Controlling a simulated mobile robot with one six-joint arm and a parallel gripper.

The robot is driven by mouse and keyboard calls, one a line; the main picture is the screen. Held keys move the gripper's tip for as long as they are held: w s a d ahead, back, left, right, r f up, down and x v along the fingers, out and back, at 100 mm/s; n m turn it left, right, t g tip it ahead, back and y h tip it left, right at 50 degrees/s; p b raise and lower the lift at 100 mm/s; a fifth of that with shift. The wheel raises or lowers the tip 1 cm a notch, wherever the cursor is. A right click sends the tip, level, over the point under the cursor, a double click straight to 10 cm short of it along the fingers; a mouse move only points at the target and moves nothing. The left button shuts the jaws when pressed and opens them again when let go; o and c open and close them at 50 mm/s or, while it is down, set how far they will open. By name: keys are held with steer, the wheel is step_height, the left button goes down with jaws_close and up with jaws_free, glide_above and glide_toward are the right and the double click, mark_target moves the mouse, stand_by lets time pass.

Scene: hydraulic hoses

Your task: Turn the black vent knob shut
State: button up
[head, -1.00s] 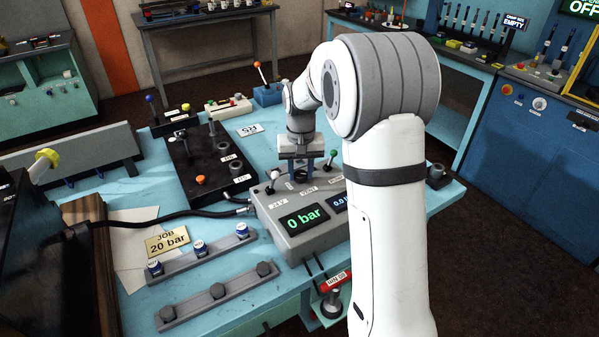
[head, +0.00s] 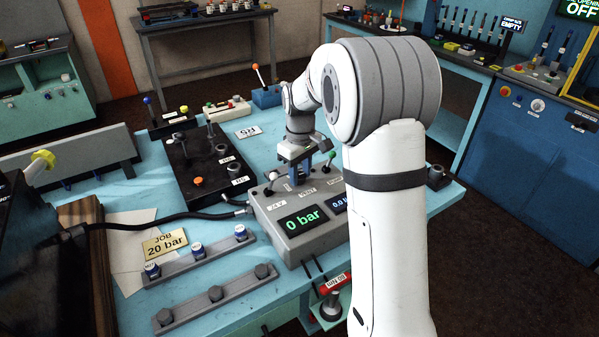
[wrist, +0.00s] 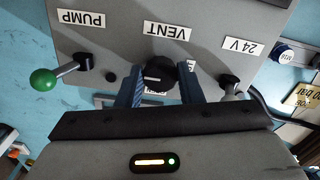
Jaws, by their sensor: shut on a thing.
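The black vent knob (wrist: 160,73) sits on the grey control box (head: 290,242), below the upside-down VENT label (wrist: 167,32) in the wrist view. My gripper (wrist: 162,82) is shut on the knob, with one blue finger on each side of it. In the head view my gripper (head: 298,172) points down at the top of the box, and the knob is hidden there behind the fingers. The box's display (head: 303,217) reads 0 bar.
A green-tipped lever (wrist: 44,80) stands by the PUMP label, and another lever (wrist: 232,85) by the 24 V label, on either side of my fingers. A black hose (head: 160,218) runs left from the box. A rail of blue-capped fittings (head: 198,258) lies in front.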

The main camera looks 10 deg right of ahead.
mark_target(301, 177)
stand_by(0.5)
steer(key=o, duration=1)
steer(key=shift+c, duration=0.2)
steer(key=shift+r+b, duration=0.3)
steer(key=shift+r, duration=3.6)
steer(key=shift+s+r, duration=0.2)
steer(key=shift+s, duration=0.2)
steer(key=s+f+m+t, duration=0.1)
steer(key=s+m+t, duration=0.2)
steer(key=s, duration=2.4)
steer(key=m, duration=0.3)
steer(key=shift+s+f+m, duration=0.2)
steer(key=shift+f+m, duration=0.1)
steer(key=shift+f, duration=0.1)
